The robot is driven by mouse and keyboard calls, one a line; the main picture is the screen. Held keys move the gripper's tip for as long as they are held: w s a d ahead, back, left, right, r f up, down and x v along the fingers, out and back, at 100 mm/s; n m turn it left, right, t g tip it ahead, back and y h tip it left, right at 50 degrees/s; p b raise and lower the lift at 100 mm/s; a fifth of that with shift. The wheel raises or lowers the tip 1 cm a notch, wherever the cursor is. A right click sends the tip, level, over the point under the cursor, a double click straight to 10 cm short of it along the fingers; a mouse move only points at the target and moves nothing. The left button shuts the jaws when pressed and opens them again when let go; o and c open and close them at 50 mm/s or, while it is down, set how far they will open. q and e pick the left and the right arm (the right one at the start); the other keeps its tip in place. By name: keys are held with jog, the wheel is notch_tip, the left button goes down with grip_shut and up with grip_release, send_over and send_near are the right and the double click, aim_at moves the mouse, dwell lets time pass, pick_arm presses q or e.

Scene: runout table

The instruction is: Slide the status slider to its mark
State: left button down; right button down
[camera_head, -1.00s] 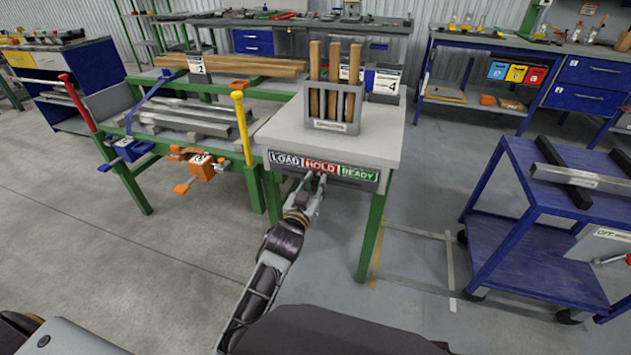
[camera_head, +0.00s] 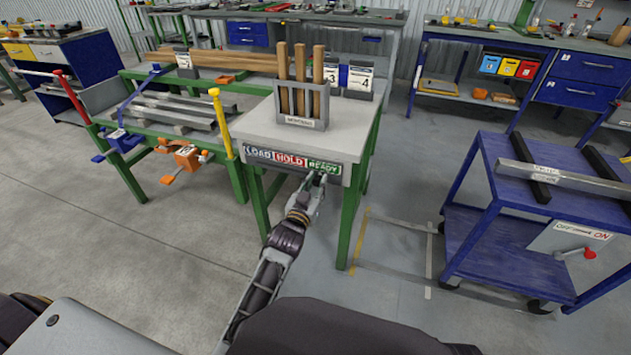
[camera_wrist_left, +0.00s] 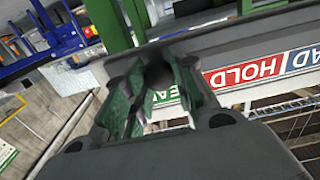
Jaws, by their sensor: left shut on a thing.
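The status strip on the front edge of the grey-topped table reads LOAD, HOLD (camera_head: 290,160) and READY (camera_head: 324,167), in dark, red and green fields. My left gripper (camera_head: 319,181) is at the strip, just below the green READY field. In the left wrist view its fingers (camera_wrist_left: 152,88) are shut around a dark rounded piece (camera_wrist_left: 160,75), which looks like the slider's knob. The fingers cover most of the knob and part of the READY lettering. The strip appears upside down in that view. My right gripper is out of view.
A grey holder with wooden bars (camera_head: 302,122) stands on the tabletop (camera_head: 350,120). A green rack with a yellow-topped post (camera_head: 217,110) adjoins on the left. A blue cart (camera_head: 480,225) stands to the right, with open floor between.

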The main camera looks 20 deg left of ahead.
pick_arm(q)
jog(key=shift+d, duration=0.6)
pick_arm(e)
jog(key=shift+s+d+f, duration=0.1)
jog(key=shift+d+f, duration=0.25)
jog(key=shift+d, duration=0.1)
pick_arm(q)
jog(key=c, duration=1.1)
grip_release()
jog(key=shift+d, duration=0.15)
jog(key=shift+c, duration=0.2)
jog(key=shift+r, duration=5.05)
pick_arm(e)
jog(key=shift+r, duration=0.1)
